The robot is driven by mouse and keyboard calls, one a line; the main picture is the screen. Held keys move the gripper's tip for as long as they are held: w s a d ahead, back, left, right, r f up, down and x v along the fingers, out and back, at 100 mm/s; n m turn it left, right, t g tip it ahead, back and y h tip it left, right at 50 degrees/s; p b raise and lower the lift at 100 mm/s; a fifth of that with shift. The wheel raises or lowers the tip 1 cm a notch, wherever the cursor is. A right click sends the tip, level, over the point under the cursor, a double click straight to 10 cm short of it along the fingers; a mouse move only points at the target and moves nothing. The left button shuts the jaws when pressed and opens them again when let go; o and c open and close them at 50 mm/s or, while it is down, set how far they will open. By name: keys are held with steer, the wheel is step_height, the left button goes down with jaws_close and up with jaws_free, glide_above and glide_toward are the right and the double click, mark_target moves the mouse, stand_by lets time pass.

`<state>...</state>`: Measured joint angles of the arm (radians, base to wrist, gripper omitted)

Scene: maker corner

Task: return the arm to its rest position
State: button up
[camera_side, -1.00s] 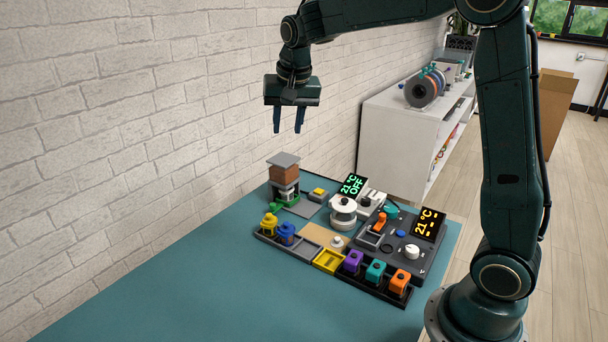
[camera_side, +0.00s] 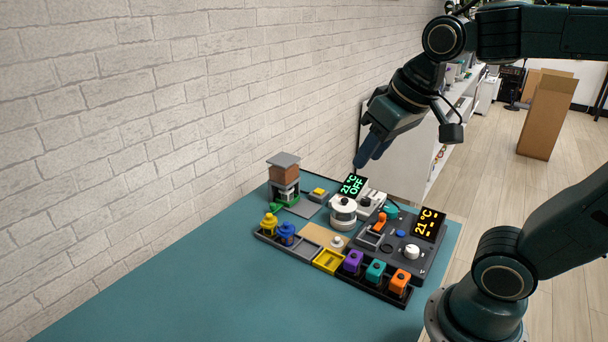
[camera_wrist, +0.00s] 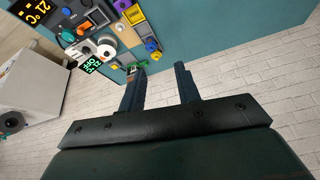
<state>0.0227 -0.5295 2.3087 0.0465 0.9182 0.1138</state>
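My gripper (camera_side: 371,151) is in the air above the back of the teal table (camera_side: 160,290), tilted down to the left in the side view. In the wrist view its two fingers (camera_wrist: 161,90) stand apart with nothing between them, so it is open and empty. It touches nothing that I can see.
Below stand a station with a "21°C OFF" display (camera_side: 353,186), a white round pot (camera_side: 343,213), a grey panel with a yellow display (camera_side: 428,224), a brown-topped tower (camera_side: 284,170) and coloured blocks (camera_side: 376,271). A white brick wall (camera_side: 150,120) runs behind. The table's front left is clear.

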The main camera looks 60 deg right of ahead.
steer(key=s+a+f+n, duration=0.1)
steer(key=s+f+n, duration=0.1)
steer(key=s, duration=0.4)
steer(key=shift+a+f+t, duration=0.2)
steer(key=shift+f+t, duration=0.1)
steer(key=shift+f, duration=0.2)
stand_by(0.5)
